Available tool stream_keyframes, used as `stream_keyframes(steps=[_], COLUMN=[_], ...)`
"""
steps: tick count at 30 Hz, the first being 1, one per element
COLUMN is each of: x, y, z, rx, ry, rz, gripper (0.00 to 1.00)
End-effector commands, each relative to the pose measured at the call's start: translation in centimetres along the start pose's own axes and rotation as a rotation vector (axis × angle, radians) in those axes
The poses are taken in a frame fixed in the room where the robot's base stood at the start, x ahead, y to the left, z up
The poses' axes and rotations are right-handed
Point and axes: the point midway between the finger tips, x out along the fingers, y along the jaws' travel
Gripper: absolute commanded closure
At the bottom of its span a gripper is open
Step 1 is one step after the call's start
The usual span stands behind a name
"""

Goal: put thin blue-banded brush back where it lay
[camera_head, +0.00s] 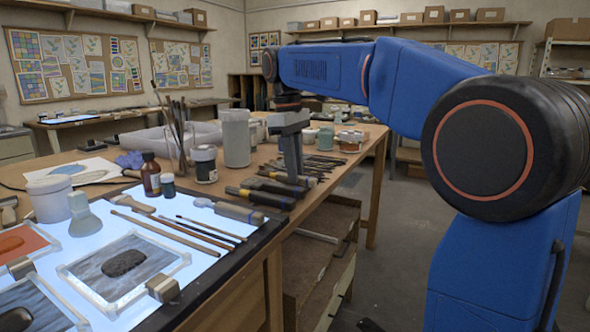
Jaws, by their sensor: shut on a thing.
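My gripper (293,176) points down over the row of tools on the wooden table, near its right edge. Its fingers are shut on a slim thing at tool height, taken to be the thin blue-banded brush. The fingers and nearby tools hide most of it, and I cannot make out its blue band. I cannot tell whether it touches the table. Several thin brushes and tools (322,160) lie side by side just behind the gripper.
Yellow-and-black handled tools (259,197) lie just in front of the gripper. A lit panel (192,266) with brushes and framed glass panes fills the near left. A grey canister (236,138), jars and a glass of upright brushes (176,140) stand to the left.

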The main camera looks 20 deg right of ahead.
Motion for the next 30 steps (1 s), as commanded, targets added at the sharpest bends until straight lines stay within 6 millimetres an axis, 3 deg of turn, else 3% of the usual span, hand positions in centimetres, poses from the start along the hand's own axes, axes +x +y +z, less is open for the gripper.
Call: stream_keyframes(steps=[13,14,16,26,30], x=[0.4,0.3,0.3,0.2,-0.9], y=[0.0,0.0,0.0,0.0,0.1], z=[0.0,0.0,0.0,-0.1,-0.1], rx=[0.000,0.000,0.000,0.000,0.000], ry=[0.000,0.000,0.000,0.000,0.001], rz=[0.000,0.000,0.000,0.000,0.001], gripper=[1.00,0.76,0.62,0.62,0.62])
